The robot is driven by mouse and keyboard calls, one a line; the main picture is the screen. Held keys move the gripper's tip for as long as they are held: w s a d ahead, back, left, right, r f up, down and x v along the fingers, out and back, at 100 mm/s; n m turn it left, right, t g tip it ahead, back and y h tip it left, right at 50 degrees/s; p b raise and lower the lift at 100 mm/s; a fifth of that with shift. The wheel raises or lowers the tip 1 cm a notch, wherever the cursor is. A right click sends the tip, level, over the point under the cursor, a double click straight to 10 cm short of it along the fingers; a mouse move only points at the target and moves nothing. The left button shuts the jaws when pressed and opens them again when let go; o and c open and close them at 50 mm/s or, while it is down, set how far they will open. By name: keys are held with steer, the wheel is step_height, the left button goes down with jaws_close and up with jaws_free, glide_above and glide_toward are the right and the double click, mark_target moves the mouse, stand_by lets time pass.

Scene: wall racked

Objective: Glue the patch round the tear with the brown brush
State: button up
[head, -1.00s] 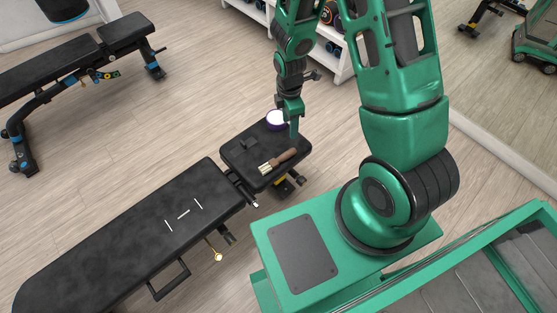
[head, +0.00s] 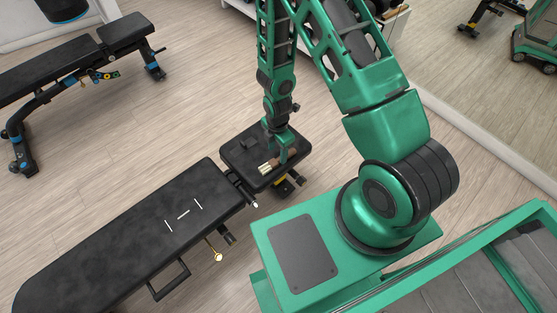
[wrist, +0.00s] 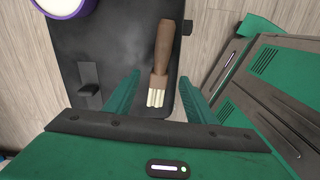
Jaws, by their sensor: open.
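The brown brush (head: 266,168) lies on the bench's short black seat pad (head: 236,158), its pale bristles toward the left in the head view. In the wrist view the brush (wrist: 161,50) lies between my open fingers, handle pointing away, bristles toward me. My gripper (head: 280,156) is low over the brush and empty; the fingers (wrist: 158,90) stand apart on both sides of it. A purple-rimmed tub with white contents (wrist: 62,5) is at the wrist view's top left; my arm hides it in the head view. White marks (head: 183,212) lie on the long backrest pad (head: 120,245). No patch is clearly recognisable.
A small dark block (wrist: 89,82) sits on the seat pad left of the brush. A gold-ended knob (head: 218,256) sticks out from the bench side. Another bench (head: 70,65) stands at the upper left. Open wooden floor (head: 190,110) lies between the benches.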

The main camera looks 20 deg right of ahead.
mark_target(277, 159)
steer(key=shift+f, duration=2.55)
steer(key=c, duration=1.2)
steer(key=shift+o, duration=0.2)
steer(key=shift+w+r, duration=0.1)
steer(key=shift+r, duration=0.1)
steer(key=shift+r, duration=0.55)
step_height(277, 159, up, 2)
steer(key=shift+r, duration=0.15)
steer(key=s+a+r, duration=0.6)
steer(key=a+r, duration=0.1)
steer(key=a, duration=0.3)
steer(key=shift+r, duration=0.15)
